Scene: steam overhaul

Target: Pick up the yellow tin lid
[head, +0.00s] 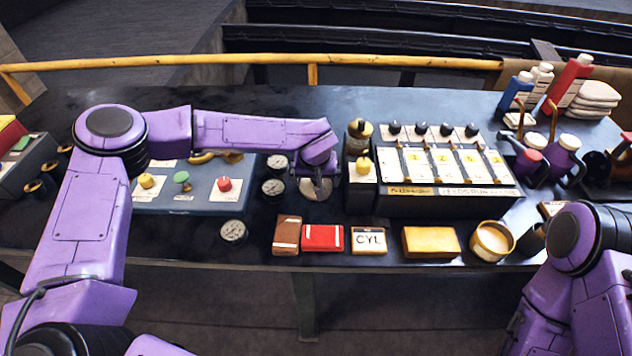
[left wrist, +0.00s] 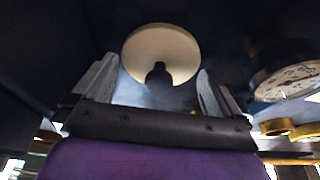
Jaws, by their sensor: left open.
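A round disc with a dark knob at its middle, which looks like the tin lid (left wrist: 178,40), shows pale cream in the left wrist view. It lies beyond and between the two fingers of my left gripper (left wrist: 155,85). In the head view the disc (head: 312,194) looks greyish and lies on the bench under my left gripper (head: 319,178), partly hidden by it. The gripper is open, and I see no finger closed on the knob. An open yellow tin (head: 492,241) with cream contents stands at the front right. My right gripper is outside the view.
Dial gauges (head: 273,187) lie just left of the lid; one shows large in the left wrist view (left wrist: 288,80). A control box with switches (head: 440,170) stands close on the right. Small boxes (head: 323,238) line the front edge. A yellow rail (head: 200,60) runs behind the bench.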

